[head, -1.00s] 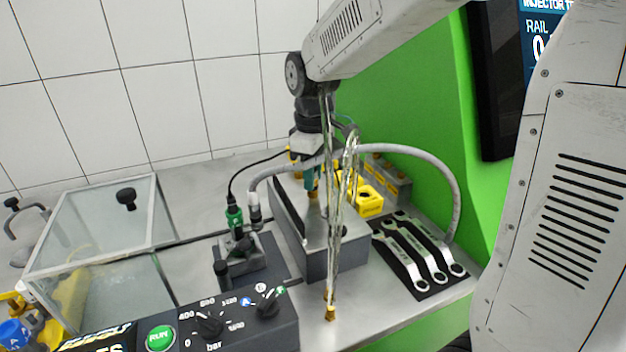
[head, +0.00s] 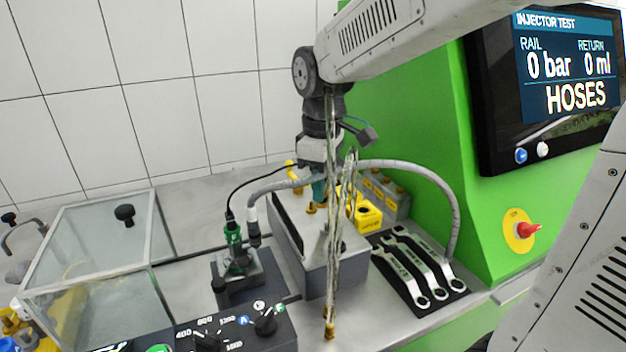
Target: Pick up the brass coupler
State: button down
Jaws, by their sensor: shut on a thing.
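My gripper (head: 318,192), with teal fingers, points down above the grey block (head: 335,258) in the middle of the bench. It is shut on the brass coupler (head: 312,208), a small gold-coloured piece whose lower part shows just under the fingertips. The fingers hide its upper part. Clear hoses hang in front of the gripper and partly cover it.
A brass hose end (head: 329,331) hangs near the bench's front edge. A grey hose (head: 425,173) arches behind the gripper to the right. Wrenches (head: 418,268) lie right, yellow fixtures (head: 366,215) behind, a glass-sided box (head: 90,245) left. A screen (head: 565,75) reads HOSES.

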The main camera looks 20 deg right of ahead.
jog(key=s+r, duration=0.1)
jog(key=s, duration=1)
jog(key=shift+s+d, duration=0.1)
jog(key=shift+s, duration=0.1)
